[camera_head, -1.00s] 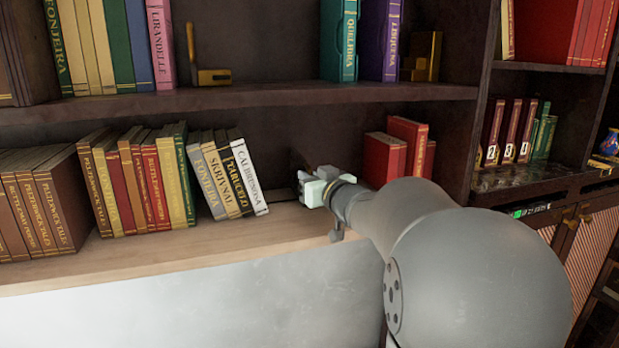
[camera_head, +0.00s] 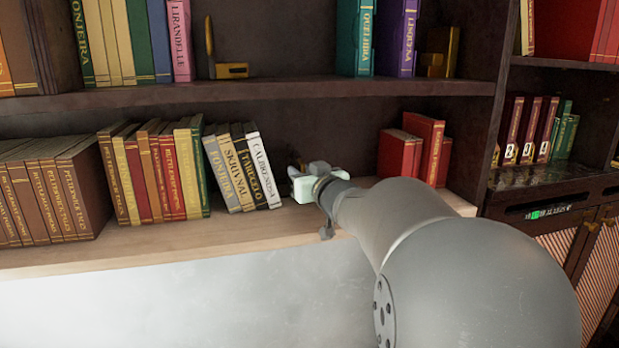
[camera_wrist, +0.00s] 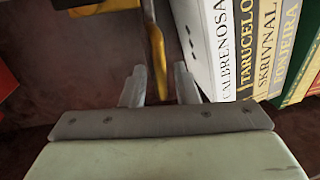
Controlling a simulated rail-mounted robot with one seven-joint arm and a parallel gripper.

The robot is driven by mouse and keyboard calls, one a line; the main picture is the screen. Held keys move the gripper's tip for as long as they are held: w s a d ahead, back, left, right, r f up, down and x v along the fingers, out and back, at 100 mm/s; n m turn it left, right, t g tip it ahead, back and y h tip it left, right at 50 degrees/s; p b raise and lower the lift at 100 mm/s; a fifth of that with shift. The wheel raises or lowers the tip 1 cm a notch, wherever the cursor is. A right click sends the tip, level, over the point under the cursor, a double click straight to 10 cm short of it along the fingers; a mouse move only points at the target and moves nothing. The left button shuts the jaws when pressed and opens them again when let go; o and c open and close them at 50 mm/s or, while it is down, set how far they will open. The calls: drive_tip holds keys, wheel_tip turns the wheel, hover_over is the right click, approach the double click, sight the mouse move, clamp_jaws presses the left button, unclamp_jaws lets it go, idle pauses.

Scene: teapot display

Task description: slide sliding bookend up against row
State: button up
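The sliding bookend (camera_wrist: 158,55) shows in the wrist view as a thin, upright brass-coloured plate with a dark part at its top. My gripper (camera_wrist: 160,82) has one finger on each side of this plate, with narrow gaps showing, so it looks open around it. The row's end book, white Calbrenosa (camera_wrist: 203,45), stands just right of the right finger; whether they touch I cannot tell. In the head view my gripper (camera_head: 297,180) is on the lower shelf, just right of the leaning row (camera_head: 262,170). The bookend is mostly hidden there.
Red books (camera_head: 425,140) stand behind my arm at the right of the lower shelf (camera_head: 215,238). The upper shelf (camera_head: 300,90) runs above my gripper and carries another brass bookend (camera_head: 231,71). Brown books (camera_head: 80,195) fill the lower shelf's left side.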

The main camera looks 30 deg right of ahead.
drive_tip(key=s, duration=1.7)
drive_tip(key=shift+s+a, duration=0.15)
drive_tip(key=shift+a, duration=0.05)
